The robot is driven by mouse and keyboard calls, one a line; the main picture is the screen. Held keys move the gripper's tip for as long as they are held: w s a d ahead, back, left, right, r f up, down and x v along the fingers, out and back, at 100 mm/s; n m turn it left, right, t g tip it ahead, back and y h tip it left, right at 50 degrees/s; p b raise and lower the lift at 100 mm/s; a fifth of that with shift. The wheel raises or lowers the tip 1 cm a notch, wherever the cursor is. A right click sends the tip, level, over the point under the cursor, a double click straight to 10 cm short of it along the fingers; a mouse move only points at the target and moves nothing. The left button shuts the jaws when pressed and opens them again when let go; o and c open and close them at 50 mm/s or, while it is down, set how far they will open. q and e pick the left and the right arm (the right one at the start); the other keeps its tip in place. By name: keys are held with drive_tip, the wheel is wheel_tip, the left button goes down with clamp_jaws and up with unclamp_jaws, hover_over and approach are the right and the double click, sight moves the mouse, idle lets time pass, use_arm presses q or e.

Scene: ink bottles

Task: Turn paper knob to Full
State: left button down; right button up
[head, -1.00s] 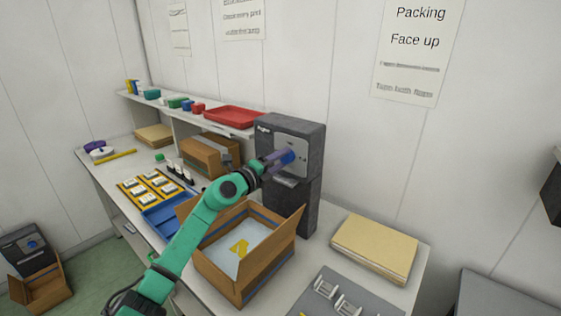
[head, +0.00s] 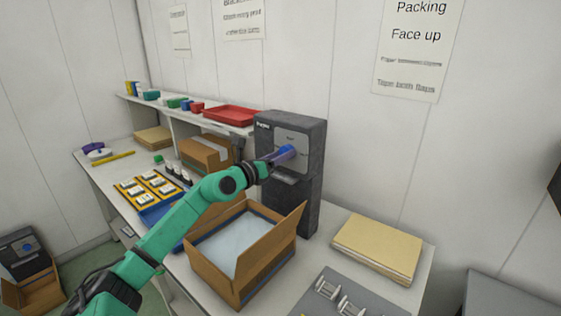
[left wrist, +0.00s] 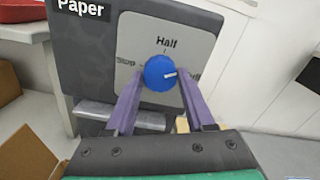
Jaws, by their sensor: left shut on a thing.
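The paper dispenser (head: 308,190) is a dark grey upright box with a light face plate, standing at the back of the table. Its round blue knob shows in the left wrist view (left wrist: 159,73), with "Half" above it and "Stop" at its left. A label at the right is partly hidden by a finger.
An open cardboard box (head: 215,272) with a pale sheet inside stands below my left arm. A stack of tan sheets (head: 378,250) lies right of the dispenser. A red tray (head: 231,115) sits on the shelf at left.

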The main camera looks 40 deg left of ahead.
use_arm(q)
drive_tip(key=shift+f+m+b, duration=0.15)
drive_tip(key=shift+m+b, duration=2.4)
drive_tip(key=shift+m, duration=0.45)
drive_tip(key=shift+c, duration=1.3)
unclamp_jaws()
drive_tip(key=shift+s, duration=0.1)
